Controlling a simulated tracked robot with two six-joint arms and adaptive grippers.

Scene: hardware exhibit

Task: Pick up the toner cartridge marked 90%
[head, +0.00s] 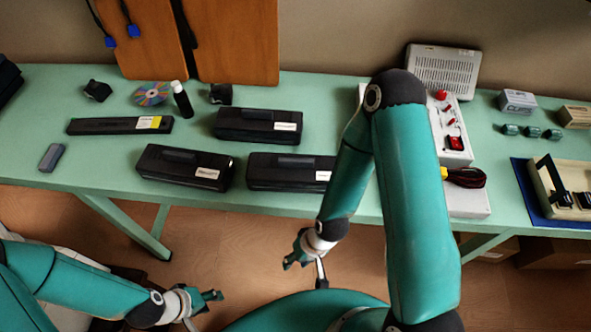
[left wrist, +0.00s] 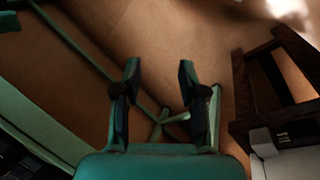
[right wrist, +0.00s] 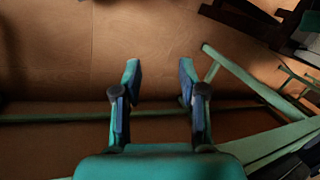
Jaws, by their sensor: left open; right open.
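Three black toner cartridges with white labels lie on the green table. One cartridge (head: 258,126) is at the back, one (head: 185,167) at the front left, and one (head: 290,172) at the front right, partly hidden by my right arm. Their label marks are too small to read, so I cannot tell which is 90%. My left gripper (head: 208,300) is open and empty, low in front of the table; its fingers also show in the left wrist view (left wrist: 160,80). My right gripper (head: 292,258) is open and empty below the table's front edge; it also shows in the right wrist view (right wrist: 160,82).
A long black box (head: 105,126) with a yellow-white label, a disc (head: 152,94), a black bottle (head: 182,100) and a small grey object (head: 51,158) lie to the left.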

